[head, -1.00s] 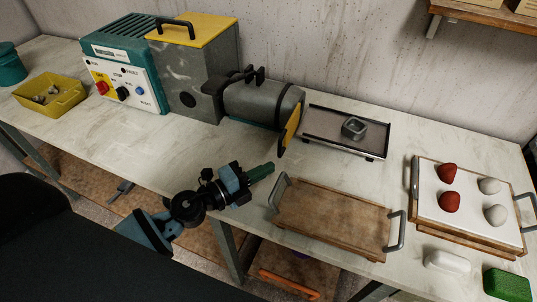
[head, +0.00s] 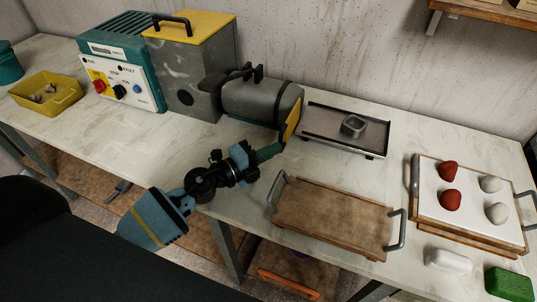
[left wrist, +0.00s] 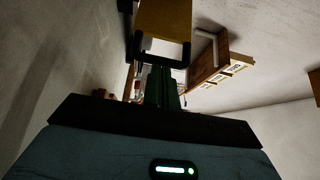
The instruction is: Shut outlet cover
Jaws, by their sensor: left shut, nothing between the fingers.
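The outlet cover (head: 291,121) is a yellow plate at the right end of the grey horizontal barrel (head: 252,102) of the clay machine. It stands near the barrel's mouth; whether it is fully against it I cannot tell. My left gripper (head: 279,148) is shut and empty, its green fingertips at the cover's lower edge, seemingly touching it. My right gripper is not in view.
A dark-edged tray with a grey square ring (head: 353,125) is right of the outlet. A wooden tray (head: 330,218) with metal handles lies in front. A white board (head: 427,207) with red and pale lumps is at right. The control box (head: 125,75) stands left.

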